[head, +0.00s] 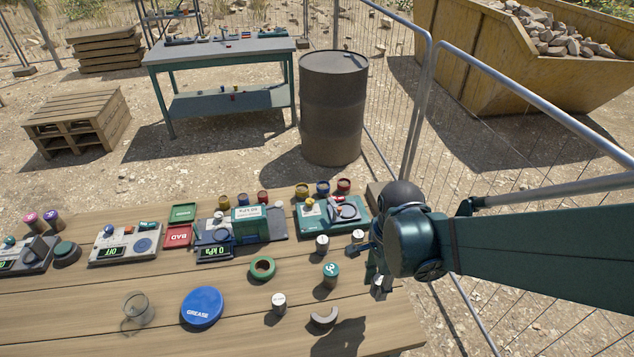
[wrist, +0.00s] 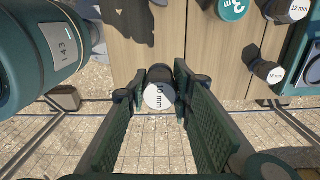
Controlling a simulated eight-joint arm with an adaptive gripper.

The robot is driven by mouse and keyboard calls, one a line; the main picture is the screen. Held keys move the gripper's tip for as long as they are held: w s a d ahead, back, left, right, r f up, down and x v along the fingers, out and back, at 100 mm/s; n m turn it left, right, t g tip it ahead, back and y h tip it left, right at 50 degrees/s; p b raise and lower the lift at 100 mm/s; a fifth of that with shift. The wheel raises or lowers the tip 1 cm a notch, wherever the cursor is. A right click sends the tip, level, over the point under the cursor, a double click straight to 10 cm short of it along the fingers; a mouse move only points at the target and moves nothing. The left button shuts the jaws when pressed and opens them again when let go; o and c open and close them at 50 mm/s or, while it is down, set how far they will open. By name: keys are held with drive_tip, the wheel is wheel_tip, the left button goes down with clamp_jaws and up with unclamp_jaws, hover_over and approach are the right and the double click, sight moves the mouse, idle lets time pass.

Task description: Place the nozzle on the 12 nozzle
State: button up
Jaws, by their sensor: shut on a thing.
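My gripper (wrist: 160,92) is shut on a small dark nozzle with a white round face (wrist: 159,97); its label seems to read 10 mm. It is held by the table's right end, with ground below it in the wrist view. The gripper (head: 379,284) in the head view largely hides the held nozzle. The 12 mm nozzle (wrist: 291,9) stands upright on the table, apart from the gripper; it also appears in the head view (head: 322,244), behind the teal cap. Another nozzle (wrist: 269,72), apparently labelled 18 mm, stands nearer the table's end (head: 358,236).
A teal-topped cylinder (head: 331,275), another white-topped nozzle (head: 279,302), a grey C-shaped piece (head: 323,318), a green ring (head: 262,268) and a blue grease lid (head: 202,306) lie on the table. A green device (head: 333,219) stands behind. A metal fence (head: 500,100) runs beyond the table.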

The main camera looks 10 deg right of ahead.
drive_tip(key=w+a+r+p, duration=0.2)
drive_tip(key=w, duration=0.4)
drive_tip(key=w+a+r+p, duration=0.2)
drive_tip(key=w+r, duration=0.1)
drive_tip(key=w, duration=0.2)
drive_tip(key=r+p, duration=0.2)
drive_tip(key=p, duration=0.2)
hover_over(323, 239)
drive_tip(key=shift+f+n, duration=0.25)
drive_tip(key=shift+n, duration=0.05)
drive_tip(key=shift+f, duration=0.1)
drive_tip(key=shift+f, duration=2.85)
drive_tip(key=shift+f, duration=2.1)
drive_tip(key=shift+f, duration=0.2)
